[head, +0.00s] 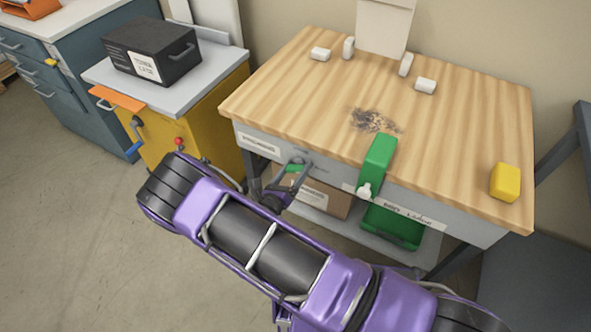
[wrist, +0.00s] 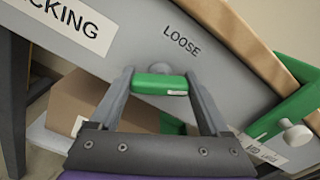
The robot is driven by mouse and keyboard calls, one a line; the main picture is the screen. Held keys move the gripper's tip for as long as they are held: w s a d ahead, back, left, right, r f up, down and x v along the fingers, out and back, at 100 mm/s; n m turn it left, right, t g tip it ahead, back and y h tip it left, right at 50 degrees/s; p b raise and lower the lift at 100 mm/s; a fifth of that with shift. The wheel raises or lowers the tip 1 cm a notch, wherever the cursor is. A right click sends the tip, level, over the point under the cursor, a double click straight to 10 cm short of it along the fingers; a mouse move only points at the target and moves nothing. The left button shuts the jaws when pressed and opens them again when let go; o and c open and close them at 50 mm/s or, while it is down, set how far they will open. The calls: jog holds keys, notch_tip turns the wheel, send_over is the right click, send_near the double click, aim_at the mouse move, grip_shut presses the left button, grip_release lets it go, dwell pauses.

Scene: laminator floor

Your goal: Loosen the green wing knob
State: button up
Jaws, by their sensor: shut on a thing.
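The green wing knob (wrist: 158,84) is on the grey front panel of the wooden table, under the word LOOSE. It lies about level across the wrist view, with a small white mark near its right end. In the head view a bit of the knob (head: 296,168) shows between my fingers. My gripper (wrist: 160,82) is shut on the knob, one finger at each end. My gripper (head: 295,164) also shows at the table front in the head view, where my wrist covers part of it.
A green block with a white knob (head: 380,155) is at the table edge to the right. A cardboard box (head: 325,197) and a green bin (head: 392,226) sit on the shelf below. A yellow cabinet with a crank (head: 215,115) stands left. Open floor lies front left.

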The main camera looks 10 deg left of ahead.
jog(key=n, duration=0.6)
jog(key=shift+s+n, duration=0.1)
jog(key=shift+n, duration=0.2)
jog(key=n, duration=0.5)
jog(key=shift+f+n, duration=0.1)
jog(key=shift+n, duration=0.2)
jog(key=o, duration=1.2)
jog(key=v, duration=1.7)
jog(key=shift+s+a, duration=0.1)
jog(key=shift+s, duration=0.05)
